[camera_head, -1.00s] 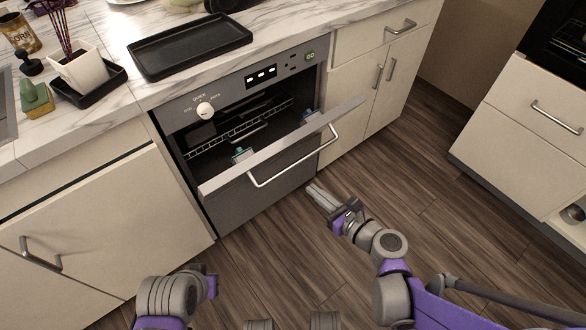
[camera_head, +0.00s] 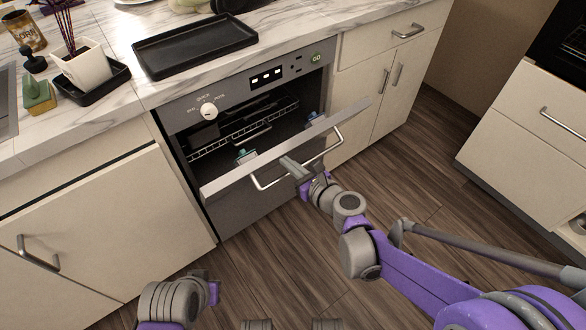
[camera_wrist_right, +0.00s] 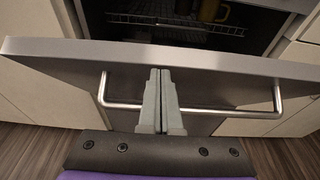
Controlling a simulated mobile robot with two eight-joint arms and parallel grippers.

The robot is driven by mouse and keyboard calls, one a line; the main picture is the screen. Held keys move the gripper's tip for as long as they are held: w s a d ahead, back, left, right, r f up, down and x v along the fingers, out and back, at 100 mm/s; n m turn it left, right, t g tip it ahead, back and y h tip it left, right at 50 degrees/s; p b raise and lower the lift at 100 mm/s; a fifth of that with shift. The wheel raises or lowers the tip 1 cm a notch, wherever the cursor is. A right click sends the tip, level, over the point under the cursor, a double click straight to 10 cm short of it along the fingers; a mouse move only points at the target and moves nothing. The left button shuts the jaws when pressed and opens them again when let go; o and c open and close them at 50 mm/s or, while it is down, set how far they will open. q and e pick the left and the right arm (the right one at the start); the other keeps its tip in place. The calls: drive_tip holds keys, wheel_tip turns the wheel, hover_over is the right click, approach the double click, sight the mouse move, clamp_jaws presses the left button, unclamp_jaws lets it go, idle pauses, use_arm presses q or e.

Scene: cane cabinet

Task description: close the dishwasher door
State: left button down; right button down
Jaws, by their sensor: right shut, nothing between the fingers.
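The dishwasher (camera_head: 285,76) is set under the counter, and its door (camera_head: 222,182) is partly open, tilted outward with its top edge toward me. A bar handle (camera_head: 262,185) runs across the door's front and also shows in the right wrist view (camera_wrist_right: 235,113). My right gripper (camera_head: 288,165) is shut and empty. Its fingertips are at the door's handle, close to the top edge; I cannot tell whether they touch. In the right wrist view its fingers (camera_wrist_right: 160,75) overlap the handle and reach the door's upper edge. My left gripper (camera_head: 210,285) is low at the left, its fingers not clear.
A rack (camera_head: 235,135) shows inside the dishwasher. A black tray (camera_head: 195,45) lies on the marble counter above. Cabinets (camera_head: 85,210) stand on both sides. The wooden floor (camera_head: 420,190) in front is clear.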

drive_tip(key=w+a+r+p, duration=0.1)
drive_tip(key=w, duration=0.1)
drive_tip(key=w+a+r+g+h+p, duration=0.1)
drive_tip(key=w+a+r, duration=0.1)
drive_tip(key=w+a+r+g+p, duration=0.1)
drive_tip(key=w+a+r, duration=0.1)
drive_tip(key=w, duration=0.1)
drive_tip(key=shift+a+h, duration=0.1)
drive_tip(key=shift+h, duration=0.2)
drive_tip(key=w+a+r+p, duration=0.1)
drive_tip(key=w+a, duration=0.3)
drive_tip(key=w, duration=0.2)
drive_tip(key=shift+r, duration=0.3)
